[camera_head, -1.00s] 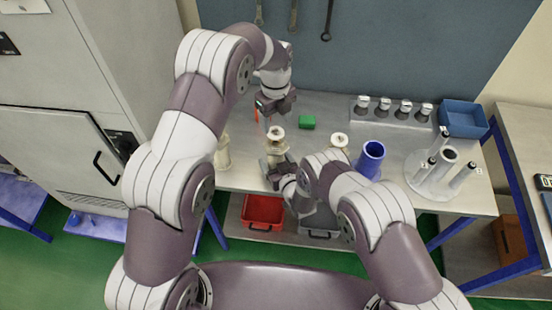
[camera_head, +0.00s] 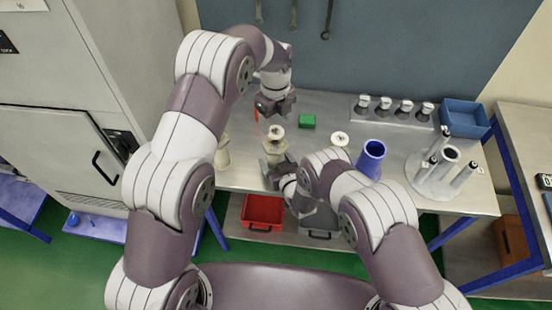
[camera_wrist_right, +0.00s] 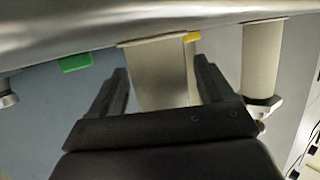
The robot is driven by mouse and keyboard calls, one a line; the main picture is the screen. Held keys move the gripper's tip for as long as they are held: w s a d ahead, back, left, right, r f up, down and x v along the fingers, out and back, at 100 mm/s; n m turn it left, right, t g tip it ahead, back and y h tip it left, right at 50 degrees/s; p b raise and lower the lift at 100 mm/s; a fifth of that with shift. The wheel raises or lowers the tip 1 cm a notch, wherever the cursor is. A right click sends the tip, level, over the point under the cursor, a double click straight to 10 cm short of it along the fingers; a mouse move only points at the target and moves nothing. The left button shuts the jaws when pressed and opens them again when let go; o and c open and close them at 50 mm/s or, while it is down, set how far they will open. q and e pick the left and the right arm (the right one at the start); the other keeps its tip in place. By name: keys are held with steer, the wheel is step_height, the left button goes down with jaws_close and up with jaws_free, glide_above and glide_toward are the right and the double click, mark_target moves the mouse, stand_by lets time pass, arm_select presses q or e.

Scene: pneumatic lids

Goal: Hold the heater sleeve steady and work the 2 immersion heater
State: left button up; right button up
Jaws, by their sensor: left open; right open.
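A cream, round-topped upright piece (camera_head: 276,134) stands on the steel bench between my two grippers; I cannot tell for sure whether it is the heater sleeve or the heater. My left gripper (camera_head: 275,106) is open, just behind and above its top. My right gripper (camera_head: 275,168) is open at its near side and partly hides its lower part. In the right wrist view the open fingers (camera_wrist_right: 165,85) lie on either side of a cream body (camera_wrist_right: 160,75) with a yellow tab, with gaps showing. No immersion heater shows clearly as such.
Other cream pieces stand at left (camera_head: 222,152) and right (camera_head: 340,140). A green block (camera_head: 307,121), a blue cone (camera_head: 371,158), a tube stand (camera_head: 425,180), a row of silver-topped pieces (camera_head: 395,114) and a blue bin (camera_head: 464,118) share the bench. A red bin (camera_head: 263,211) is below.

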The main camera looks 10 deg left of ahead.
steer(key=shift+r, duration=0.1)
steer(key=c, duration=1)
steer(key=shift+o, duration=0.2)
arm_select(q)
steer(key=shift+f, duration=0.15)
arm_select(e)
steer(key=shift+s+d+f, duration=0.1)
steer(key=shift+s+f, duration=0.05)
steer(key=shift+f, duration=0.2)
